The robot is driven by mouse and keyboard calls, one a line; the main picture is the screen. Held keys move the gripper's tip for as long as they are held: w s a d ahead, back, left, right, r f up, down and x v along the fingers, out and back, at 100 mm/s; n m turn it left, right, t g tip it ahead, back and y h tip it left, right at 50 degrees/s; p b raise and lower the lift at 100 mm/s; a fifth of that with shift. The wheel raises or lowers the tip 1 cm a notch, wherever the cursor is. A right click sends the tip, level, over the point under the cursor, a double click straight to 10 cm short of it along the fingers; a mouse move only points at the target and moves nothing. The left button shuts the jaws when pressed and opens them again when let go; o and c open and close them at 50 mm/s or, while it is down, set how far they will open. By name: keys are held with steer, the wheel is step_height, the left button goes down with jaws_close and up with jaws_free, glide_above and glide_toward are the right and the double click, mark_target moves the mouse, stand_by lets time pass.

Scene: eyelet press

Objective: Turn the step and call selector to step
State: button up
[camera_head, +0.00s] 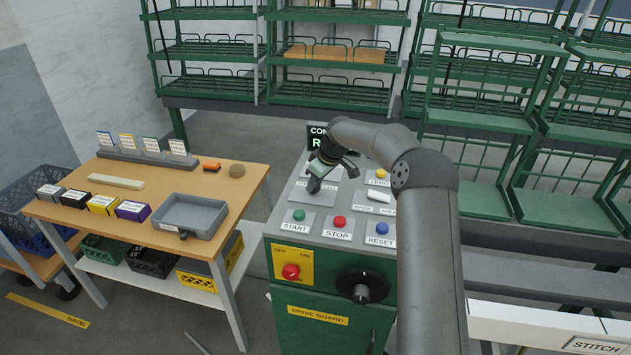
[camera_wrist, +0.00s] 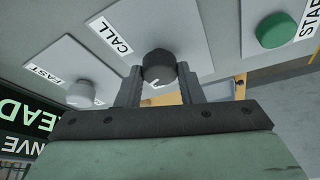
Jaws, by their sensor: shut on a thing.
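The selector is a dark round knob (camera_wrist: 159,68) on a pale plate, with a CALL label (camera_wrist: 110,35) beside it in the wrist view. A small white mark shows near its lower edge there; the STEP label is not visible. My gripper (camera_wrist: 159,84) has one finger on each side of the knob and is shut on it. In the head view my gripper (camera_head: 318,180) is down on the upper left of the sloped control panel (camera_head: 320,199) and hides the knob. I cannot tell the knob's exact setting.
A grey knob (camera_wrist: 80,95) by a FAST label is close by. The green START button (camera_head: 299,214), red STOP button (camera_head: 339,221) and blue RESET button (camera_head: 382,228) line the panel's front. A display (camera_head: 317,140) stands behind. A wooden workbench (camera_head: 130,205) is at left.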

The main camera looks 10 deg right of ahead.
steer(key=shift+n+g+y, duration=0.3)
steer(key=shift+n, duration=0.8)
steer(key=o, duration=1)
steer(key=b+v, duration=0.2)
steer(key=v, duration=1.5)
steer(key=shift+r, duration=0.3)
steer(key=shift+w+d, duration=0.1)
steer(key=shift+w, duration=0.05)
